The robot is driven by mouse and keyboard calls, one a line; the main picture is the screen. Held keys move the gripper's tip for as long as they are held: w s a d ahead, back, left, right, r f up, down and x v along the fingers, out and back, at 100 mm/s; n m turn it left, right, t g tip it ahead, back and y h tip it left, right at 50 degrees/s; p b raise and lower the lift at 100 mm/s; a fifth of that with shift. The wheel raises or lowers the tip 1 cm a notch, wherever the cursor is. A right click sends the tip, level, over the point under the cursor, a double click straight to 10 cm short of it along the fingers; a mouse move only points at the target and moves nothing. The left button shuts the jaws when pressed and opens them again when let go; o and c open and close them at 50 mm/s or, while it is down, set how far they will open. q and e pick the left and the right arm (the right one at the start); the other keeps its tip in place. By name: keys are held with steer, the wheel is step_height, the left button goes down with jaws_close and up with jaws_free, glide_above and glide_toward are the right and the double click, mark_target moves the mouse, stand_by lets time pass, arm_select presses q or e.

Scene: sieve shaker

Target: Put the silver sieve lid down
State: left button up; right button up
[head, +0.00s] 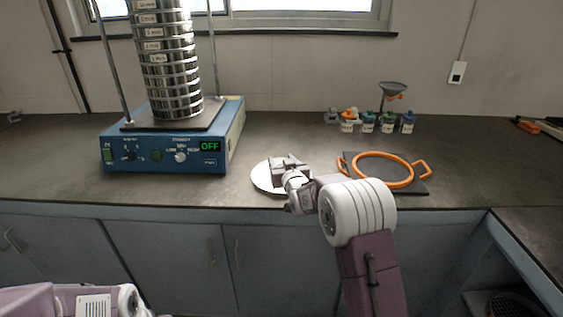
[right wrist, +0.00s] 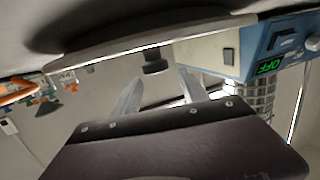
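The silver sieve lid (head: 262,182) is a pale round disc that appears to lie flat on the dark counter, left of the orange-ringed mat. My right gripper (head: 278,168) is over it and hides part of it. In the right wrist view, turned upside down, the lid (right wrist: 150,42) spans the top with its dark knob (right wrist: 155,66). The right fingers (right wrist: 157,84) are spread, with the knob between their tips and gaps on both sides. Only part of my left arm shows at the bottom left of the head view; its gripper is out of view.
A blue shaker (head: 170,157) reading OFF carries a tall stack of sieves (head: 168,60) between rods. An orange two-handled ring (head: 383,170) lies on a dark mat (head: 420,187). Several small jars (head: 368,123) and a funnel (head: 392,90) stand behind.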

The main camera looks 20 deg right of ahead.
steer(key=shift+s+f, duration=0.1)
steer(key=shift+f, duration=0.55)
steer(key=shift+r+p, duration=0.3)
steer(key=shift+p, duration=0.05)
steer(key=shift+r+p, duration=0.55)
steer(key=shift+p, duration=0.05)
steer(key=s, duration=0.4)
steer(key=s+r, duration=0.1)
steer(key=s, duration=0.6)
steer(key=shift+s+a+r, duration=0.1)
steer(key=shift+s+r, duration=0.2)
steer(key=shift+r, duration=0.05)
steer(key=shift+f, duration=0.1)
